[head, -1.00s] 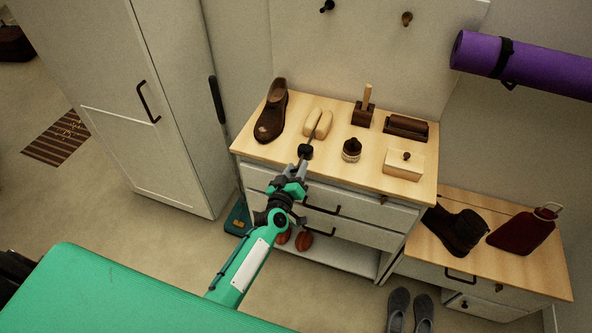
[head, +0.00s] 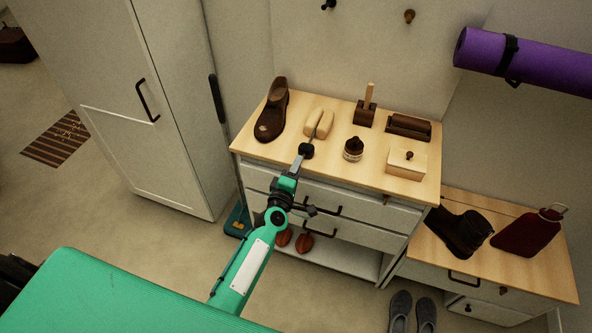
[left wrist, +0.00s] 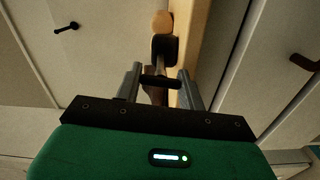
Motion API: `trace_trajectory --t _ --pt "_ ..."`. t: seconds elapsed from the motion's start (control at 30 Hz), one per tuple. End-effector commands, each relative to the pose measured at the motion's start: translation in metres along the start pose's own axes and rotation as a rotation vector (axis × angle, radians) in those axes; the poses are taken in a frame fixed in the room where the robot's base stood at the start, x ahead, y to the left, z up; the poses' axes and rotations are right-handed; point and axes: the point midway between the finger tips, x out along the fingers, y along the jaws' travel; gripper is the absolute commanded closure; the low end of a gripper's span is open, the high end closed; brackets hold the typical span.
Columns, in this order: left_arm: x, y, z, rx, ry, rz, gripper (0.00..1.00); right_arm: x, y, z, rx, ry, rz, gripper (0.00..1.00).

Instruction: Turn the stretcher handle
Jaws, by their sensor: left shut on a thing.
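The stretcher (head: 319,122) has pale wooden halves lying on the dresser top, with a thin metal rod running forward to a black handle (head: 306,149) at the dresser's front edge. My left gripper (head: 301,158) reaches in from the front and is shut on this handle. In the left wrist view, a dark crossbar of the handle (left wrist: 160,82) sits between the two grey fingers. A dark block and a round wooden end show beyond it. A brown shoe (head: 273,112) stands left of the stretcher, apart from it. My right gripper is not in view.
The dresser top (head: 335,172) also holds a small jar (head: 353,149), brushes (head: 408,126) and a lidded box (head: 407,163). A white wardrobe (head: 150,130) stands left. A lower cabinet (head: 537,265) with a boot (head: 462,230) stands right. Slippers (head: 413,310) lie on the floor.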

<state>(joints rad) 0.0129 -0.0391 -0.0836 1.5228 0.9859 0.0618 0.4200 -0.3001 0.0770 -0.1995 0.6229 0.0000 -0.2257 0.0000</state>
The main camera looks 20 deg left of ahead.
Motion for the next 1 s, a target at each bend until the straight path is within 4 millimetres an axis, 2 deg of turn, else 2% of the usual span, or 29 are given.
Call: trace_trajectory --t 0.4,0.8,0.83,0.93,1.0 --pt "0.000 -0.001 0.000 -0.119 0.000 -0.001 0.83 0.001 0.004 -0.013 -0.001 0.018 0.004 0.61" --pt "0.000 -0.001 0.000 -0.124 0.000 -0.001 0.83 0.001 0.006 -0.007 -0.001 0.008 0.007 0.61" --pt "0.000 -0.001 0.000 -0.124 0.000 -0.001 0.56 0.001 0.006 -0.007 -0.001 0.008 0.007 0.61" --pt "0.000 -0.001 0.000 -0.124 0.000 -0.001 0.38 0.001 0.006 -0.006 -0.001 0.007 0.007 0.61" --pt "0.000 -0.001 0.000 -0.123 0.000 -0.001 0.38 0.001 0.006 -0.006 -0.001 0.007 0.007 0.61"
